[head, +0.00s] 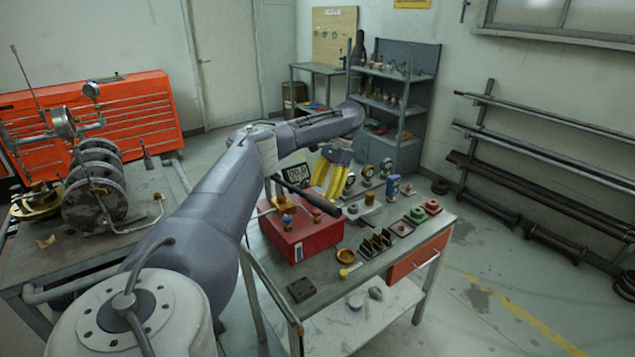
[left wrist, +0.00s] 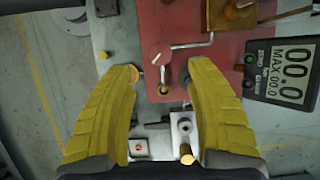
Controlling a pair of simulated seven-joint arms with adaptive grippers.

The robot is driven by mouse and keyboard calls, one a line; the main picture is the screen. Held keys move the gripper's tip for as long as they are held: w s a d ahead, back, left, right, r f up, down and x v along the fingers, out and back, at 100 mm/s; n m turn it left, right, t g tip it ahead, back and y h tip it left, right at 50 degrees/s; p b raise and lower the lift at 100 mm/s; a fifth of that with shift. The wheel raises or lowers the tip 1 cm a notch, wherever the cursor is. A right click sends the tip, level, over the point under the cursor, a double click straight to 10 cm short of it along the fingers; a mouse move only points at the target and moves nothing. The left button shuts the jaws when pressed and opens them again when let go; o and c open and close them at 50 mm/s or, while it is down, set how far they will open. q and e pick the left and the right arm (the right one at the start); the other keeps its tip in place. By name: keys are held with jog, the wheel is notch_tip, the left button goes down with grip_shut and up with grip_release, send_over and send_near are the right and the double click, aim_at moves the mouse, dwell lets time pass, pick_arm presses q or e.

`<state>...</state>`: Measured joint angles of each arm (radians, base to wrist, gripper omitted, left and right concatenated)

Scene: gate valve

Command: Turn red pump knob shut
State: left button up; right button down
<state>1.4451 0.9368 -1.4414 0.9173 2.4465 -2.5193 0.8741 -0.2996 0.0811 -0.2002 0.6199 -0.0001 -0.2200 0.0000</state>
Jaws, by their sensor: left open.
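The red pump box (head: 310,238) stands on the workbench in the head view, and its red top (left wrist: 215,75) fills the upper middle of the left wrist view. A round red knob (left wrist: 160,53) with a thin metal lever beside it shows there, just beyond my fingertips. My left gripper (head: 326,186) has yellow fingers and hangs over the back of the pump box. In the left wrist view the left gripper (left wrist: 160,73) is open, with its fingers apart and nothing held between them. My right gripper is not in view.
A digital gauge (left wrist: 285,75) reading 00.0 lies right of the fingers. A black-handled lever (head: 308,196) crosses above the pump box. Fittings and small valves crowd the bench (head: 325,325) to the right. A grey shelf (head: 420,90) stands behind.

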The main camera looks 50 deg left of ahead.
aim_at(317, 213)
pick_arm(q)
jog(key=x, duration=0.7)
jog(key=shift+f, duration=0.2)
jog(key=shift+c, duration=0.5)
grip_shut()
